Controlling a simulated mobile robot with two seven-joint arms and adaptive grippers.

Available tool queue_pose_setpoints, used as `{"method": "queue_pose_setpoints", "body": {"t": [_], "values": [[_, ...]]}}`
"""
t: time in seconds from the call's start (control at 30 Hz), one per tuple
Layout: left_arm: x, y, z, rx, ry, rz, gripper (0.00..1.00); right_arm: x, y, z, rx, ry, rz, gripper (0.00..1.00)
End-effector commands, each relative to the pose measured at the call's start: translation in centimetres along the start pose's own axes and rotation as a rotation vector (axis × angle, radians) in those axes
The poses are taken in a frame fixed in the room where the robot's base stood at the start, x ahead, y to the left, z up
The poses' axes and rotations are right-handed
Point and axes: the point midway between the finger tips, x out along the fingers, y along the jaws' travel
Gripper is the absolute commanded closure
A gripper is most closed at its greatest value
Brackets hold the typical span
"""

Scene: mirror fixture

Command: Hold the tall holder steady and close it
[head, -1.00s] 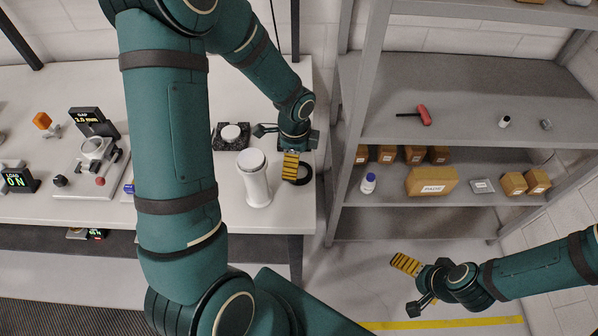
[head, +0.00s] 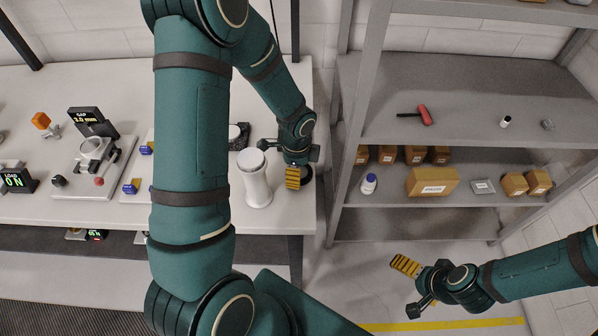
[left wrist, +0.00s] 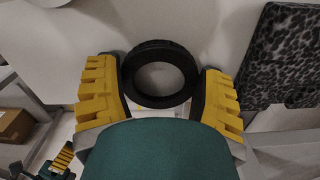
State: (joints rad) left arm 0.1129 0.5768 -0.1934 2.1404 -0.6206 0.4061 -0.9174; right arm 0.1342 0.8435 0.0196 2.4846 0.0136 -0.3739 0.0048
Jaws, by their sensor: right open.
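The tall holder (head: 257,182) is a white upright cylinder with a rounded top, standing on the table near its right front corner. My left gripper (head: 292,178) is just right of it, fingers pointing down, with a small gap to the holder. In the left wrist view the ring (left wrist: 160,74) shows between and beyond the two yellow fingers, which are spread apart. Whether they touch it cannot be told. My right gripper (head: 405,284) is open and empty, in front of the shelf, away from the table.
Left are a gauge stand (head: 92,150), blue-topped pieces (head: 132,186) and an orange piece (head: 41,120). A grey shelf (head: 450,130) with boxes stands right of the table. My left arm covers the table's middle.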

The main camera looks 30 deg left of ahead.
Motion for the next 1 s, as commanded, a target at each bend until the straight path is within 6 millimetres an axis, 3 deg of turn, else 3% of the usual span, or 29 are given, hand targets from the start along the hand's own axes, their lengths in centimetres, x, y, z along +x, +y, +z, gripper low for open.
{"method": "queue_pose_setpoints", "body": {"t": [0.4,0.8,1.0], "values": [[-0.6,0.0,0.0,-0.001,0.000,-0.001,0.59,-0.1,0.0,0.0,0.000,0.000,0.000,0.00],[-7.7,-0.1,0.0,-0.002,0.001,-0.004,0.60,-1.2,-0.4,-0.2,0.000,0.000,-0.002,0.00],[-9.7,0.0,0.0,0.000,0.001,-0.001,0.60,-1.5,-0.5,-0.2,0.000,0.000,-0.003,0.00]]}}
